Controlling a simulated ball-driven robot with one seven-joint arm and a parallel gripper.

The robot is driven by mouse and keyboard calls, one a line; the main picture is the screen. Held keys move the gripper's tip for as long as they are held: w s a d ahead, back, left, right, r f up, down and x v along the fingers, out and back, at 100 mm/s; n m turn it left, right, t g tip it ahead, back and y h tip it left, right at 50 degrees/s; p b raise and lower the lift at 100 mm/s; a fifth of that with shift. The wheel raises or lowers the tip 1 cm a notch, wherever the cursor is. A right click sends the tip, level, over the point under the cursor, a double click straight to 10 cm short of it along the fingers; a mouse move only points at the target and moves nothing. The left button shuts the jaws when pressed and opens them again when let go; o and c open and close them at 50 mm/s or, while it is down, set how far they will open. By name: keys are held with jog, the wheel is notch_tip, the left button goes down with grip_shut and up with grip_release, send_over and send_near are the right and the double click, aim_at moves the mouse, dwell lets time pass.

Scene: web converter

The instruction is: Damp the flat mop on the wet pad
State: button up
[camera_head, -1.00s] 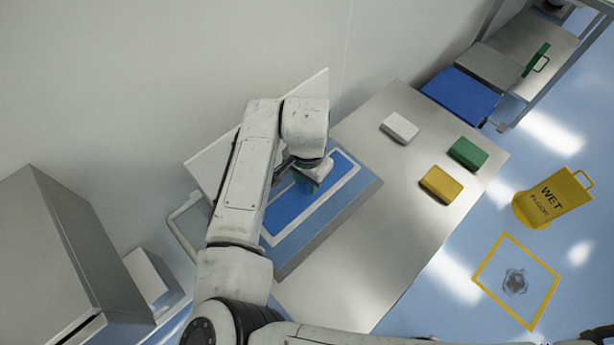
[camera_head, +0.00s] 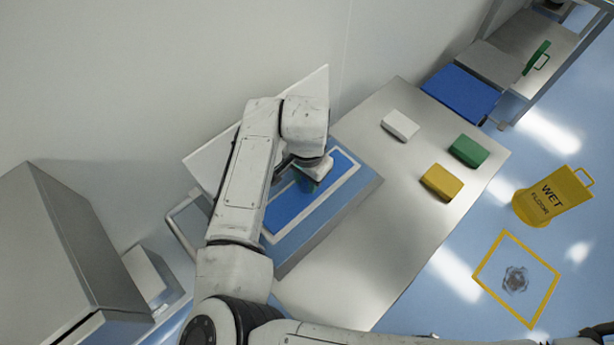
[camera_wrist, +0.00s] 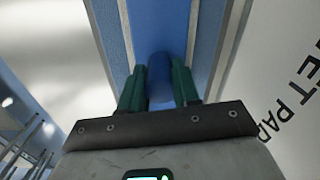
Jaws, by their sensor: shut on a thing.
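A wide blue slab (camera_head: 350,210) with grey sides lies on the steel table. A long blue panel with a pale border (camera_head: 345,193) lies flat on it. I cannot tell where the mop head ends and the wet pad begins. My gripper (camera_head: 306,183) is low over this panel, partly hidden by my arm. In the wrist view, the green fingers of my gripper (camera_wrist: 158,82) are shut on a round blue mop handle (camera_wrist: 159,72), with the panel running away beneath. A white board lettered "WET PAD" (camera_wrist: 292,85) stands beside it, against the wall.
White (camera_head: 400,125), green (camera_head: 468,151) and yellow (camera_head: 441,182) blocks lie on the steel table (camera_head: 375,265). A yellow wet-floor sign (camera_head: 552,198) and a yellow floor square around a dark stain (camera_head: 515,279) are to the right. A steel cabinet (camera_head: 75,255) stands left.

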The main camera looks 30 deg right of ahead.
jog(key=shift+f+b, duration=0.35)
jog(key=shift+f, duration=0.25)
dwell(0.5)
dwell(0.5)
notch_tip(320, 180, up, 5)
jog(key=p, duration=0.4)
jog(key=shift+r, duration=0.1)
jog(key=shift+r+p, duration=0.5)
jog(key=shift+r, duration=0.45)
